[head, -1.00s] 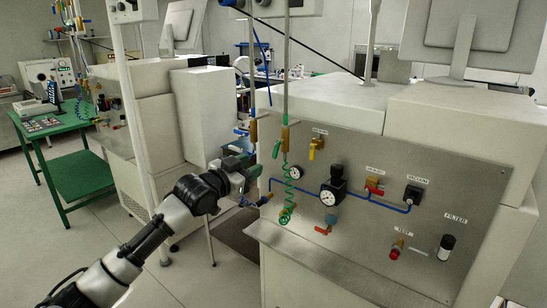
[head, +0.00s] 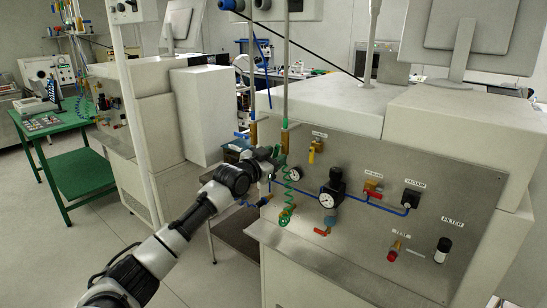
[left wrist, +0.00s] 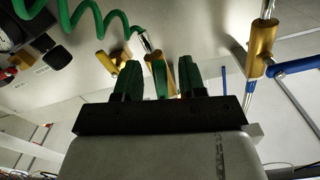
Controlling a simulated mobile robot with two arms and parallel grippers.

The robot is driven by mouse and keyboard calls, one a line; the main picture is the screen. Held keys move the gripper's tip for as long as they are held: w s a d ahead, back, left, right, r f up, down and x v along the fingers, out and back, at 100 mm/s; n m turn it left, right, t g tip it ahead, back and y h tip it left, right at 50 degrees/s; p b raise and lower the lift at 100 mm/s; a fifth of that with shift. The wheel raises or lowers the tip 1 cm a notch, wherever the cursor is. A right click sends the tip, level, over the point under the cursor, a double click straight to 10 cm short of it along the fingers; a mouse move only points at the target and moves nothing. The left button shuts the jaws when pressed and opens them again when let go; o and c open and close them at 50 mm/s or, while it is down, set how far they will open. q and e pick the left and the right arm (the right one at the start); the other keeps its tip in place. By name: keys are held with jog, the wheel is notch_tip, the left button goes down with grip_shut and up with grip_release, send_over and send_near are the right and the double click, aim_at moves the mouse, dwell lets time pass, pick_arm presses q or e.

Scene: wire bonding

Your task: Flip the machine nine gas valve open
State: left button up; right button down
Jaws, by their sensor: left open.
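My left gripper (head: 275,155) is open at the upper left of the grey panel (head: 440,165). In the left wrist view its two green fingers (left wrist: 160,82) stand apart, one on each side of a green lever on a brass valve (left wrist: 163,72). That brass valve also shows in the head view (head: 284,138), partly hidden by the gripper. Whether the fingers touch the lever cannot be told. A yellow-handled valve (head: 315,150) sits to the right on the panel. The small labels are too blurred to tell which is the gas valve. My right gripper is not seen.
A blue-handled brass valve (head: 253,130) stands just left; in the wrist view its blue lever (left wrist: 298,67) is to the right. A green coiled hose (head: 288,195) hangs close to the gripper. A gauge (head: 327,200) and red-handled valve (head: 373,188) are farther right.

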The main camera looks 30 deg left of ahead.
pick_arm(q)
jog(key=shift+c, duration=0.4)
grip_shut()
jog(key=n, duration=0.1)
jog(key=n+p, duration=0.1)
jog(key=n, duration=0.1)
jog(key=shift+d+p, duration=0.3)
jog(key=shift+d, duration=0.1)
jog(key=shift+o, duration=0.4)
grip_release()
jog(key=shift+s+f, duration=0.1)
